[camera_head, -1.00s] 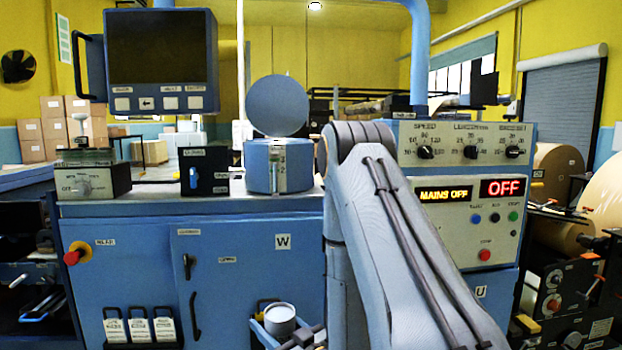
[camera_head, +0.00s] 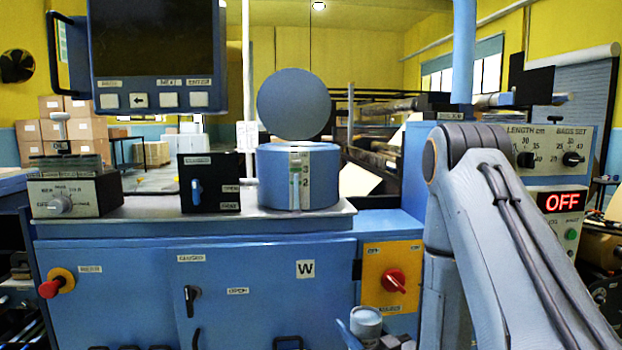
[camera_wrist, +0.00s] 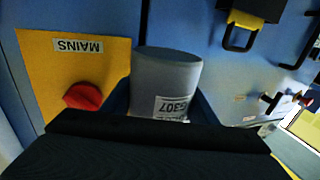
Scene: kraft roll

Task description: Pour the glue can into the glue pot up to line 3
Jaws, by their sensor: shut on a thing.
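The glue pot (camera_head: 270,182) is a blue drum on the bench top with its round lid (camera_head: 294,105) raised. A pale gauge strip with the figures 3 and 2 runs down its front; I cannot read a glue level. My gripper (camera_wrist: 160,112) is shut on the glue can, a grey can (camera_wrist: 168,72) with a label reading 307 in the wrist view. In the head view the can (camera_head: 367,322) shows at the bottom edge, roughly upright, lower than the pot and to its right. Most of my gripper is hidden there.
A black switch box (camera_head: 226,170) stands left of the pot, and a dial box (camera_head: 75,195) further left. A screen (camera_head: 155,50) hangs above. A yellow mains panel (camera_head: 374,258) with a red knob is behind the can. An OFF display (camera_head: 561,201) is at right.

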